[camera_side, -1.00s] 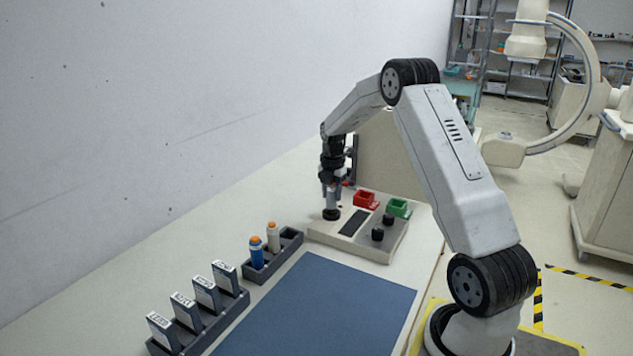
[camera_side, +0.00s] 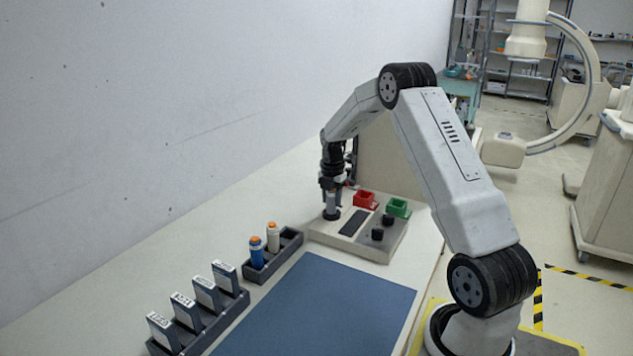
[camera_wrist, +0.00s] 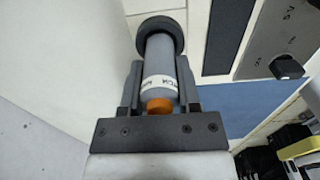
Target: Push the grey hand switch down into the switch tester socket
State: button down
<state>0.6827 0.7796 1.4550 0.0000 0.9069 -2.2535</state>
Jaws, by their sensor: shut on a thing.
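The grey hand switch (camera_wrist: 160,60) has a white lettered band and an orange button. In the wrist view my gripper (camera_wrist: 160,72) is shut on its body, one finger on each side. The switch's far end meets the black ring of the tester socket (camera_wrist: 160,29); how deep it sits is hidden. In the side view my gripper (camera_side: 332,188) points down over the left part of the pale switch tester (camera_side: 383,250). The grey switch (camera_side: 331,203) stands about upright below it, at the black socket ring (camera_side: 331,214).
The tester also carries a red tray (camera_side: 366,200), a green tray (camera_side: 398,208), a dark panel and black knobs. A dark rack (camera_side: 262,270) holds a blue and a white switch with orange tops. Another rack holds several labelled boxes. The blue mat (camera_side: 320,310) is clear.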

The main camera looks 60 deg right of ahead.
jog(key=shift+f, duration=0.15)
jog(key=shift+c, duration=1.2)
grip_release()
jog(key=shift+r, duration=3.95)
jog(key=shift+a, duration=0.1)
